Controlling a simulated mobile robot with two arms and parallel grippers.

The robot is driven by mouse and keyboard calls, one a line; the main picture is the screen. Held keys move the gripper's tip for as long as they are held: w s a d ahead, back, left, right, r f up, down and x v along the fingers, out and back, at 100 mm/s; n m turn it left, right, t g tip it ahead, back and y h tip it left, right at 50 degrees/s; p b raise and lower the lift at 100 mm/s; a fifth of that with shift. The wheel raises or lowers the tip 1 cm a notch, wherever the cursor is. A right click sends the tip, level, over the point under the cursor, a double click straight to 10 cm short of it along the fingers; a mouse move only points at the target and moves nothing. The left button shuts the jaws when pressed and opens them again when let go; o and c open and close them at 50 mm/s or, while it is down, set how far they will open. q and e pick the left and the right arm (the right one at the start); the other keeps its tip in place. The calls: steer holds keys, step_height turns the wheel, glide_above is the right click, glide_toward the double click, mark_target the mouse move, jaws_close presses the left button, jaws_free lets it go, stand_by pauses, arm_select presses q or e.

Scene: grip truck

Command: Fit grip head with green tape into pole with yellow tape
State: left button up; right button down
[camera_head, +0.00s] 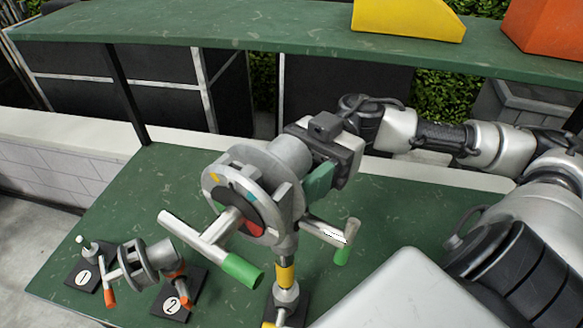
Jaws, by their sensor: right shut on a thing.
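The grip head with green tape (262,185) is a grey metal disc clamp with a T-handle and a second handle, both green at the ends. My right gripper (318,178) is shut on it from behind and to the right. The pole with yellow tape (286,274) stands upright directly below the head. A short metal stem shows between the head and the yellow band, and the two look lined up. I cannot tell whether the stem is inside the pole or only over it. My left gripper is not in view.
A smaller grip head with orange tape (145,262) sits at the left by the base marked 2 (172,303). The base marked 1 (84,277) stands farther left. A green shelf (250,28) above carries a yellow (408,18) and an orange block (545,28). The green table (175,185) is clear behind.

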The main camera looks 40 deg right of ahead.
steer(key=shift+f, duration=0.2)
stand_by(0.5)
steer(key=shift+f+b, duration=1.05)
steer(key=shift+f, duration=0.6)
steer(key=shift+f, duration=0.1)
steer(key=shift+c, duration=1.5)
jaws_free()
steer(key=shift+f, duration=0.1)
steer(key=shift+d, duration=0.1)
